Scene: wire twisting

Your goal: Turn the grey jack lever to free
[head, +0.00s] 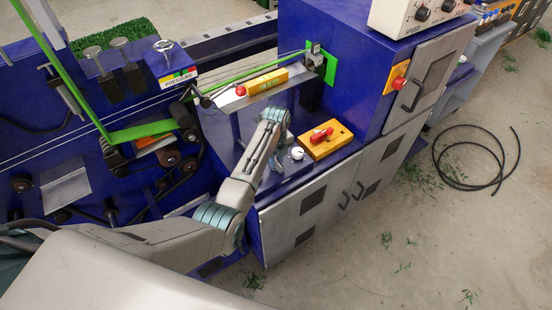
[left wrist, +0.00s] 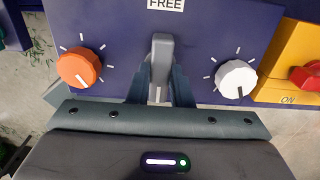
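The grey jack lever (left wrist: 161,58) stands upright on the blue panel in the left wrist view, pointing at the FREE label (left wrist: 165,4). My left gripper (left wrist: 162,78) has its two dark fingers close against the lever's two sides. The fingers look shut on it, with no clear gap at the tips. In the head view my left gripper (head: 275,163) is low beside the white knob (head: 297,153), and the lever is hidden or too small to make out. My right gripper is not in view.
An orange knob (left wrist: 80,67) is left of the lever and the white knob (left wrist: 236,78) right of it. A yellow switch box (head: 326,141) with a red handle is farther right. A raised shelf (head: 240,98) stands behind my arm. A black cable (head: 470,160) lies on the floor.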

